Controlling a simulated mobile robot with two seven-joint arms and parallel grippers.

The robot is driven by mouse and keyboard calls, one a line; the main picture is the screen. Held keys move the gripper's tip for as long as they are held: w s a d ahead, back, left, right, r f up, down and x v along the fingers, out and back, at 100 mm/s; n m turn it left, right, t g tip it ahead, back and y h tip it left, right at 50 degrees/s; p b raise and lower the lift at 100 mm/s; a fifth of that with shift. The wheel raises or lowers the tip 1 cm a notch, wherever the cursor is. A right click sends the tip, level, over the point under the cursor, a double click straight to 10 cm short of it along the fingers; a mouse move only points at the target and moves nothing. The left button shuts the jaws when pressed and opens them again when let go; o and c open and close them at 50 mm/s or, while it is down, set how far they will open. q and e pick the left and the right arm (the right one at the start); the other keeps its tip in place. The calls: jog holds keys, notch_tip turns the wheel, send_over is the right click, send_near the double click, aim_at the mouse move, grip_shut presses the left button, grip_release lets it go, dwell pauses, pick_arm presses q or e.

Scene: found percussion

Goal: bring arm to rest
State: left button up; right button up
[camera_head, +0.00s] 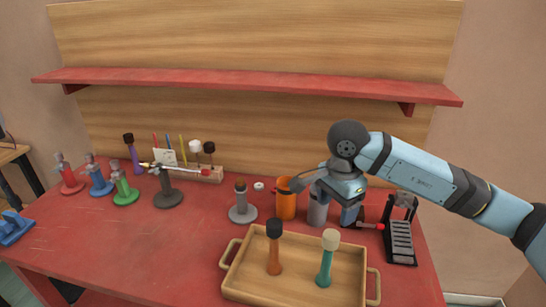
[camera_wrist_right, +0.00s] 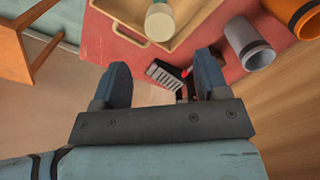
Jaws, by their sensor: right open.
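My right arm comes in from the right in the head view. Its right gripper (camera_head: 350,207) hangs over the right part of the red table, near a grey cup and an orange cup. The right wrist view shows its two blue fingers spread apart (camera_wrist_right: 164,78), with nothing between them. A black rack with grey bars (camera_wrist_right: 166,76) shows beyond the fingers. My left gripper does not show in the head view.
The orange cup (camera_head: 286,200) and grey cup (camera_head: 317,211) stand beside the gripper. A wooden tray (camera_head: 236,279) holds an orange and a teal handle. The rack (camera_head: 401,232) stands right. Coloured stands are left; a red shelf (camera_head: 250,83) runs above.

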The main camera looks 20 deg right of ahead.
jog(key=s+a+f+m+g+y+p, duration=0.1)
jog(key=s+a+f+y, duration=0.2)
jog(key=a, duration=0.4)
jog(key=s+a+m+g+y+p, duration=0.1)
jog(key=s+a+g+y, duration=0.1)
jog(key=a+y, duration=0.4)
jog(key=s+a+r+m+t+y+p, duration=0.2)
jog(key=a+r+m+t+y+p, duration=0.3)
jog(key=a+m+y, duration=0.6)
jog(key=d+f+m+t+h+p, duration=0.1)
jog(key=d+f+m+t+h, duration=0.5)
jog(key=m, duration=0.9)
jog(key=d+f+m+t+h+p, duration=0.1)
jog(key=d+f+m+t+h, duration=0.4)
jog(key=m+t, duration=0.75)
jog(key=s+d+f+m+g+h, duration=0.1)
jog(key=s+f+m+g+h, duration=0.5)
jog(key=f, duration=0.8)
jog(key=s+m+g, duration=0.3)
jog(key=s+m, duration=0.2)
jog(key=m, duration=0.1)
jog(key=shift+s+d+g+p, duration=0.15)
jog(key=shift+d+g+p, duration=0.1)
jog(key=shift+g+p, duration=0.15)
